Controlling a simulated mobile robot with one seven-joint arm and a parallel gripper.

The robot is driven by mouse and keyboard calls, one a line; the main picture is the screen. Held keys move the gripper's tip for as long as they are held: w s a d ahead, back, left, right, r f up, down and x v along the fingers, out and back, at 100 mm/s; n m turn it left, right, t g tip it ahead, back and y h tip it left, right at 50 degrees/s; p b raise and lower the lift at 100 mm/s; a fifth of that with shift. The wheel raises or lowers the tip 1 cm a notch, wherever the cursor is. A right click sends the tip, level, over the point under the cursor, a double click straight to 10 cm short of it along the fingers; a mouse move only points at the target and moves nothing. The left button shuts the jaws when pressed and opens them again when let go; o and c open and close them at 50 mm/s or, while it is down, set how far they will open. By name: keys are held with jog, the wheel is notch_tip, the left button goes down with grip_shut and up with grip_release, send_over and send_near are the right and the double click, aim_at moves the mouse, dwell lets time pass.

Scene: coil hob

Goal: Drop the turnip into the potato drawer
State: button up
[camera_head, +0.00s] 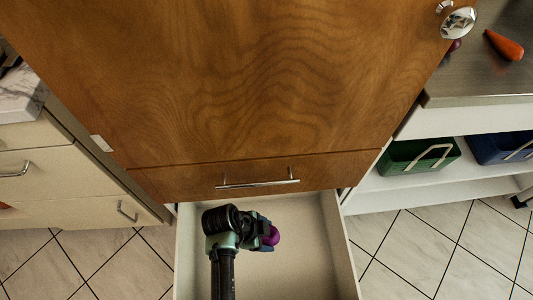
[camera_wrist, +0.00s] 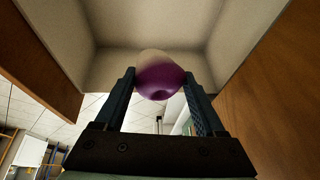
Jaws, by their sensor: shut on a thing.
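The turnip (camera_wrist: 160,78) is purple with a pale end, held between the two fingers of my gripper (camera_wrist: 162,85) in the wrist view. In the head view the turnip (camera_head: 272,236) shows as a purple ball at the tip of my gripper (camera_head: 266,236). An open pale drawer (camera_head: 335,232) lies below the wooden front, with my gripper and the turnip over or inside it; the exact height is unclear. The part of the drawer floor that shows looks empty. My arm hides some of the drawer.
A large wooden front with a metal handle (camera_head: 258,182) stands behind the drawer. White drawers (camera_head: 60,170) are at the left. A shelf at the right holds a green basket (camera_head: 415,157) and a blue basket (camera_head: 500,147). An orange carrot-like thing (camera_head: 505,45) lies on the metal counter.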

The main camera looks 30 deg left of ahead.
aim_at(266, 238)
notch_tip(266, 238, down, 3)
jog(key=shift+f+b, duration=0.15)
jog(key=shift+b, duration=0.95)
jog(key=o, duration=1.4)
jog(key=p+v, duration=0.4)
jog(key=v, duration=0.9)
